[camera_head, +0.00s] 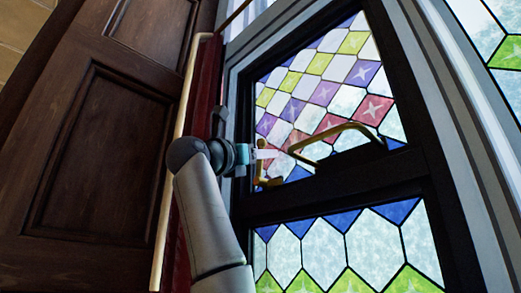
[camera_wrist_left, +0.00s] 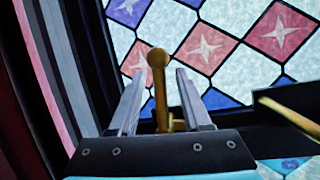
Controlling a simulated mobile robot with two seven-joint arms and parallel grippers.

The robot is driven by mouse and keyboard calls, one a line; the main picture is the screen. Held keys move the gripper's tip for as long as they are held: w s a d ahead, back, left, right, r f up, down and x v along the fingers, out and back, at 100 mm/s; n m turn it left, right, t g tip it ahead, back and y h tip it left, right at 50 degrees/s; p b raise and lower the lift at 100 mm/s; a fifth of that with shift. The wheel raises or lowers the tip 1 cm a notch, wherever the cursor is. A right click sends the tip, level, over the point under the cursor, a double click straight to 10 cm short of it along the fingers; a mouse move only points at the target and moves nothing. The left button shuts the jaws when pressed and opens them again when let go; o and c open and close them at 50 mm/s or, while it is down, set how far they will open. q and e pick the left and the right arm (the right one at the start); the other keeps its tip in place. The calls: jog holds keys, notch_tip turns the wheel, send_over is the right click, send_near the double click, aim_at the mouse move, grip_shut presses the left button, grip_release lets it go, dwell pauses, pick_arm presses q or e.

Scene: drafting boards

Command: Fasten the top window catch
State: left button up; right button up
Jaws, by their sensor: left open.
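The window (camera_head: 330,85) has a dark frame and coloured diamond panes. A small brass catch (camera_head: 268,182) sits at the lower left of its upper pane. My left gripper (camera_head: 264,155) is at this catch, its arm coming up from below. In the left wrist view, the catch (camera_wrist_left: 158,75) stands upright with a round knob on top, between the two open fingers (camera_wrist_left: 157,98). A gap shows on each side, and the fingers do not appear closed on it. The catch's base is partly hidden by the gripper body. My right gripper is out of view.
A long brass handle (camera_head: 335,133) projects from the window's lower rail, right of the catch; its end also shows in the left wrist view (camera_wrist_left: 290,112). A dark wooden panel (camera_head: 100,140) and a red curtain-like strip (camera_head: 203,95) stand close on the left.

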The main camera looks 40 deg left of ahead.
pick_arm(q)
grip_shut()
dwell(0.4)
dwell(1.1)
